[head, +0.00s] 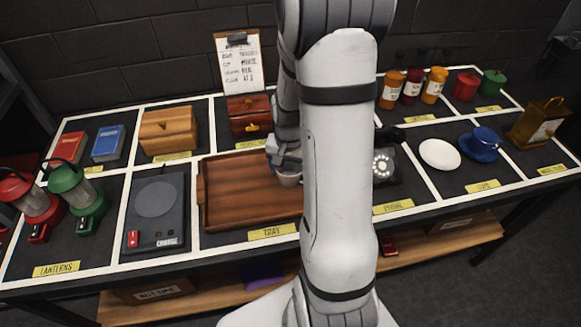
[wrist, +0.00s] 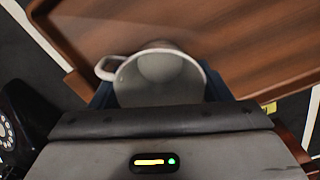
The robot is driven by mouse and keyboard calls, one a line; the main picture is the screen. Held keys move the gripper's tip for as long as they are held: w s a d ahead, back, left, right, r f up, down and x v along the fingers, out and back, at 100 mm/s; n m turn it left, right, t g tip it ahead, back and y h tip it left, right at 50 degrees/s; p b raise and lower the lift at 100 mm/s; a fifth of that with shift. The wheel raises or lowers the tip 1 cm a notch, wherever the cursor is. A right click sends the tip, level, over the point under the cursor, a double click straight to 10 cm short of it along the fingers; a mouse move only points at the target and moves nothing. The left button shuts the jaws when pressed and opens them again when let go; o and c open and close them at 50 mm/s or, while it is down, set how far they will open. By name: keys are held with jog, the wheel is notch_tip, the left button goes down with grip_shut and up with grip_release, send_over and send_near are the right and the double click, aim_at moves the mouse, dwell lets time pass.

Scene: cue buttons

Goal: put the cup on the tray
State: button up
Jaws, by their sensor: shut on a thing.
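A white cup (head: 289,180) is held in my gripper (head: 285,165), over the right part of the brown wooden tray (head: 238,190). In the wrist view the cup (wrist: 160,78) sits between the dark fingers, with its open mouth towards the camera and its handle to the left. The tray (wrist: 250,35) fills the background there. I cannot tell whether the cup's base touches the tray. My arm hides the tray's right end in the head view.
A black telephone (head: 384,168) stands right of the tray, partly behind my arm. An empty white saucer (head: 440,154) and a blue cup (head: 484,141) are further right. The tray's visible surface is bare.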

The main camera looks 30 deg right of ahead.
jog(key=o, duration=1.1)
jog(key=shift+f, duration=0.1)
notch_tip(320, 180, up, 12)
jog(key=shift+s+a+r+n+t+p, duration=0.1)
jog(key=shift+s+a+r+n+t, duration=0.35)
jog(key=shift+s+a+r+n, duration=1.2)
jog(key=shift+s+a+r+n+t+p, duration=0.15)
jog(key=shift+s+a+r+n+t, duration=0.5)
jog(key=shift+s+a, duration=1.75)
jog(key=shift+s+a+r+n+t+p, duration=0.1)
jog(key=shift+s+a+r+n+t, duration=0.1)
jog(key=shift+s+a+r+n, duration=1.45)
jog(key=shift+s+a+f, duration=0.2)
jog(key=shift+s+f, duration=0.15)
jog(key=shift+s, duration=0.1)
